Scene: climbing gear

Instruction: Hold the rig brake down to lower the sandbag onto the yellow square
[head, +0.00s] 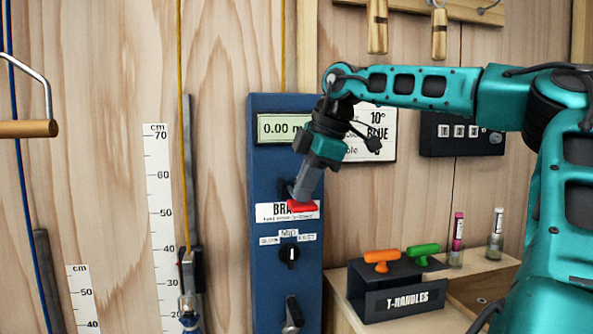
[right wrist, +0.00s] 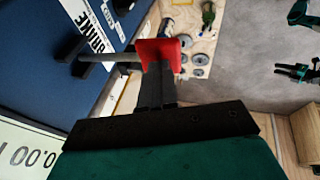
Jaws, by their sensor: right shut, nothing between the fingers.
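The brake is a red paddle (head: 303,206) on the front of the blue rig panel (head: 262,225), at the label that begins "BRA". It also shows in the right wrist view (right wrist: 165,48), just beyond my fingertips. My right gripper (head: 300,197) is shut and empty, with its fingertips over the red paddle. They look to be at or touching its top; I cannot tell how firmly. The panel's display (head: 284,128) reads 0.00 m. I do not see the sandbag or the yellow square. My left gripper is not in the head view.
Below the brake are a selector knob (head: 289,254) and a dark lever (head: 292,312). A yellow rope (head: 182,130) hangs beside a cm scale (head: 160,220). A T-handles box (head: 385,300) with orange and green handles stands on the shelf at right.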

